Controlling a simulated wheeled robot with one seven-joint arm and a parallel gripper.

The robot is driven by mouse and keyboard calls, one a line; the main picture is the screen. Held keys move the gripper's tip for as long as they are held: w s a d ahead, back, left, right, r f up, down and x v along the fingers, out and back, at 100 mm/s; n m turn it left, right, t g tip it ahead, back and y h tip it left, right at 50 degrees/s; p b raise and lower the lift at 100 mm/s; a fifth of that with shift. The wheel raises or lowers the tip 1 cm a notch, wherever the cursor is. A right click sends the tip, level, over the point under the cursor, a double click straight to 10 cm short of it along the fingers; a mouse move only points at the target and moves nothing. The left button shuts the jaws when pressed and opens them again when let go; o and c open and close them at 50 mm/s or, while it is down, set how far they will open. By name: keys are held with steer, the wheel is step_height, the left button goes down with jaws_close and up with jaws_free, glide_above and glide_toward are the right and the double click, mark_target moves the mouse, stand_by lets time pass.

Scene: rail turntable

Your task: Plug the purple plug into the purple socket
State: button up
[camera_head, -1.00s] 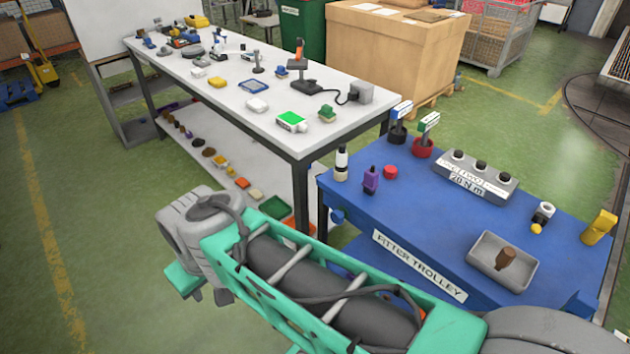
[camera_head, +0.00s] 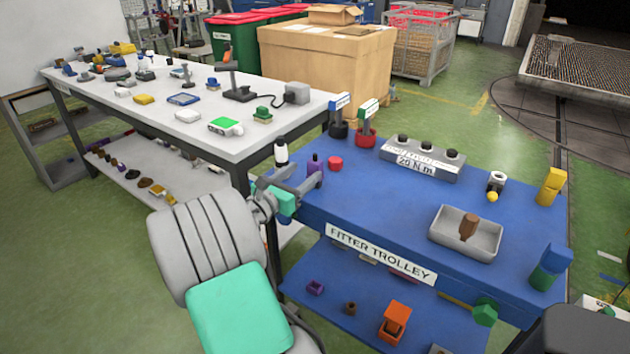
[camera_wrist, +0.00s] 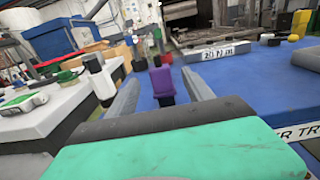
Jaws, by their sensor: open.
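The purple plug (camera_head: 314,163) stands upright at the left end of the blue trolley top, partly hidden by my gripper (camera_head: 303,175) in the head view. In the wrist view the plug (camera_wrist: 162,82) shows between the two grey fingers of my gripper (camera_wrist: 160,79), with a gap on each side. The fingers are open and empty. A small purple open-topped piece (camera_head: 315,288) lies on the trolley's lower shelf; I cannot tell whether it is the purple socket.
A red knob (camera_head: 335,163) and a white-and-black bottle (camera_head: 281,151) stand close to the plug. A grey box labelled 20 N m (camera_head: 420,160) and a grey tray (camera_head: 440,236) with a brown piece sit further right. The white bench (camera_head: 150,112) is at left.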

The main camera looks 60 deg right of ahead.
mark_target(312, 165)
steer(key=d, duration=0.4)
steer(key=s+d, duration=0.1)
steer(key=d, duration=0.1)
steer(key=shift+d+b, duration=0.3)
steer(key=shift+c, duration=0.3)
jaws_close()
